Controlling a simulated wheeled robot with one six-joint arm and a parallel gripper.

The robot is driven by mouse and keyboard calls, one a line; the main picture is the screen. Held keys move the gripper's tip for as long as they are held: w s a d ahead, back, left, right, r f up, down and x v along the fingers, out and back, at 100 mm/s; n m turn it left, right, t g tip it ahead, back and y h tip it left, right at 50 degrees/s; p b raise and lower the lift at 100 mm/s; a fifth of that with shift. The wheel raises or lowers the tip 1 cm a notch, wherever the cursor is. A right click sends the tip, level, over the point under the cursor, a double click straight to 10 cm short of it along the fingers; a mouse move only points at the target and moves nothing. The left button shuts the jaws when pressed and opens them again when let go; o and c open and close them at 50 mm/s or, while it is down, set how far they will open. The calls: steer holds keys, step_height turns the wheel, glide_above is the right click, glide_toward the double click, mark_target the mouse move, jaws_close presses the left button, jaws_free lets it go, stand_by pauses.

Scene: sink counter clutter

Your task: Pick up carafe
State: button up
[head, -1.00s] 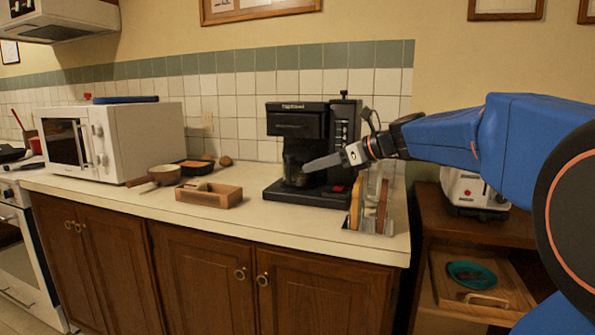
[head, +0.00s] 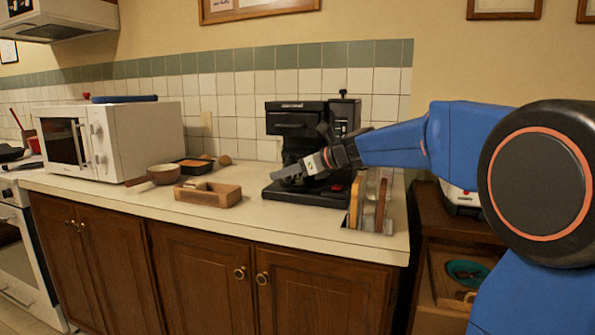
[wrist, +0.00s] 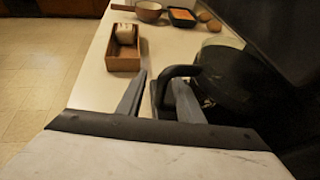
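The carafe (wrist: 228,78) is dark glass with a black handle (wrist: 160,90). It sits in the black coffee maker (head: 330,118) on the counter. In the head view my gripper mostly hides it. My gripper (wrist: 161,78) is open at the front of the coffee maker. In the wrist view the handle's outer part shows between the two fingers, with the left finger outside it and the right finger on the carafe side. The fingers stand apart; I cannot tell whether either touches the handle. In the head view my gripper (head: 277,175) points left, low over the coffee maker's base.
A wooden box (head: 208,194), a pan (head: 164,174) and a black tray (head: 194,166) stand left on the counter (head: 255,216). A rack with upright boards (head: 382,204) stands close right of the coffee maker. A white microwave (head: 145,138) is further left.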

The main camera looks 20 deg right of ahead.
steer(key=x, duration=0.2)
steer(key=shift+w+a+f, duration=0.1)
steer(key=shift+w+a, duration=0.1)
steer(key=shift+w, duration=0.1)
jaws_close()
